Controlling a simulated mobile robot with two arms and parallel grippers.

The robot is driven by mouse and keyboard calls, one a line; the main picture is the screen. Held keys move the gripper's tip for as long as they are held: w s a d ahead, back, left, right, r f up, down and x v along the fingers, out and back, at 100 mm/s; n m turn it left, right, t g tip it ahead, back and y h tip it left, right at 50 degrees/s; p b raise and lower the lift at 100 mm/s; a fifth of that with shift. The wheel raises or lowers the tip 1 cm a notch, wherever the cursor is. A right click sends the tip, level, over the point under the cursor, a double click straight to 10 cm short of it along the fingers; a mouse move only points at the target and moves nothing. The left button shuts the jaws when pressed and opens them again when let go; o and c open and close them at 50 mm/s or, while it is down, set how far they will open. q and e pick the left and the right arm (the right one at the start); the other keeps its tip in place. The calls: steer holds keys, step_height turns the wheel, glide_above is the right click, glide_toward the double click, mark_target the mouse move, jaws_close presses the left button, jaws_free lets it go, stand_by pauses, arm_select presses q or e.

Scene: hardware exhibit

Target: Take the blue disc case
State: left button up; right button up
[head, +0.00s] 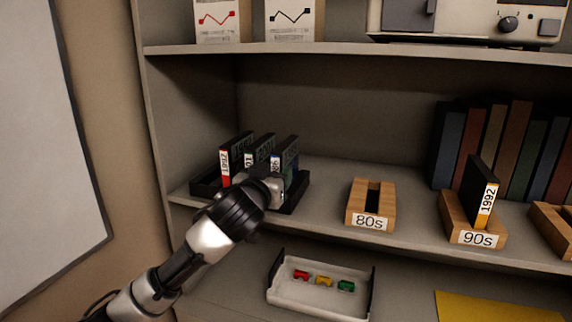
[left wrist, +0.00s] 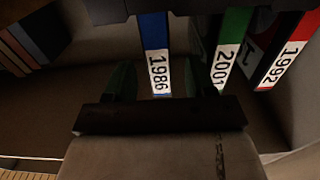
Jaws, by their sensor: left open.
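The blue disc case (head: 290,152) stands upright at the right end of a black rack (head: 205,184), beside a green case (head: 265,146) and a red case (head: 238,145). In the left wrist view the blue case (left wrist: 154,50) shows a white label reading 1986. My left gripper (head: 283,188) is at the front of the blue case and hides its lower part. In the left wrist view the gripper (left wrist: 157,78) is open, with one finger on each side of the blue case. I cannot tell whether the fingers touch it. My right gripper is not in view.
The green case labelled 2001 (left wrist: 228,62) is close to one finger. A wooden 80s holder (head: 370,205) is empty. A 90s holder (head: 474,232) holds a black case labelled 1992 (head: 482,190). A shelf board (head: 340,52) runs above. A white tray (head: 310,297) is below.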

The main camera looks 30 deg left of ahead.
arm_select(q)
steer(key=p+x, duration=0.2)
steer(key=x, duration=0.1)
steer(key=shift+w, duration=0.3)
steer(key=shift+w+a+f, duration=0.15)
steer(key=shift+w, duration=0.35)
steer(key=shift+s, duration=0.1)
steer(key=shift+c, duration=0.7)
jaws_close()
